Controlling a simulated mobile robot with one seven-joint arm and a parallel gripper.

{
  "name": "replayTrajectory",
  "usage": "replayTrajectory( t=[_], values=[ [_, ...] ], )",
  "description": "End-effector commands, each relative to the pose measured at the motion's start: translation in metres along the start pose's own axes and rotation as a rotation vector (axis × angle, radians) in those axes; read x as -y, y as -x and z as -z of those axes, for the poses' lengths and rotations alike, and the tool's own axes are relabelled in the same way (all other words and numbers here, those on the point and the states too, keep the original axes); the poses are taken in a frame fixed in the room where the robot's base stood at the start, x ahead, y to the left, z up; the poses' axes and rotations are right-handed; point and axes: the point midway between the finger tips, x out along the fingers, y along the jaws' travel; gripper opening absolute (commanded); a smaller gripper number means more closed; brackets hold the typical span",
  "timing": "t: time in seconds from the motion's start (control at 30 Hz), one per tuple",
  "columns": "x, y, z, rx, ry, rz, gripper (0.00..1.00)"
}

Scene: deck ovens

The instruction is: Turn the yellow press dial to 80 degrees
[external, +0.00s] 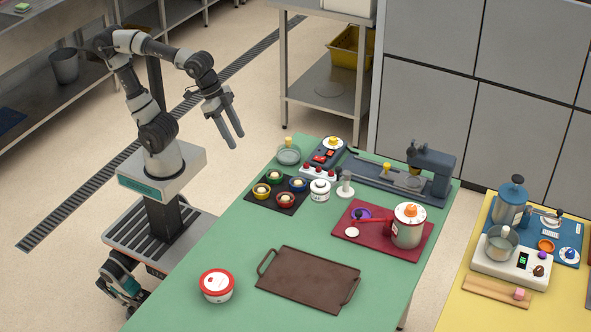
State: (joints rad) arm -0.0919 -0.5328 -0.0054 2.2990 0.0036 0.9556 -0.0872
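A dark control box (324,156) with red buttons stands at the far edge of the green table. On its upper end is a white disc with a yellow knob (333,141), which looks like the yellow press dial. Its angle marks are too small to read. The grey-blue press (428,172) stands to the right of the box, with a small yellow part (387,167) on its bed. My gripper (236,141) hangs in the air left of the table, fingers pointing down and apart, with nothing between them. It is well to the left of the dial.
A glass dish (289,156) stands just left of the box, and a white block with red knobs (318,173) in front. Several small bowls sit on a black mat (268,205).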

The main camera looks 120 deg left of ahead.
Motion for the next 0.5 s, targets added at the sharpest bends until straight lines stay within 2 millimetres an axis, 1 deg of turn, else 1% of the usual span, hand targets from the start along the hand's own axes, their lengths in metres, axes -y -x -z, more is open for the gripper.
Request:
replayTrajectory(
  t=[0.03,0.07,0.1,0.17,0.2,0.27,0.3,0.37,0.4,0.47,0.5],
  values=[
    [0.010,0.019,0.035,0.031,0.063,0.020,0.45],
    [0.016,0.023,0.052,0.048,0.102,0.030,0.45],
    [0.025,0.027,0.073,0.069,0.153,0.044,0.45],
    [0.041,0.030,0.104,0.100,0.232,0.065,0.45],
    [0.053,0.030,0.124,0.120,0.284,0.078,0.45],
    [0.072,0.029,0.152,0.150,0.362,0.098,0.45],
    [0.086,0.026,0.169,0.171,0.415,0.111,0.45],
    [0.109,0.021,0.192,0.201,0.494,0.130,0.45],
    [0.126,0.016,0.206,0.219,0.548,0.142,0.45],
    [0.152,0.007,0.224,0.247,0.628,0.160,0.45],
    [0.170,0.000,0.233,0.266,0.681,0.172,0.45]
  ],
)
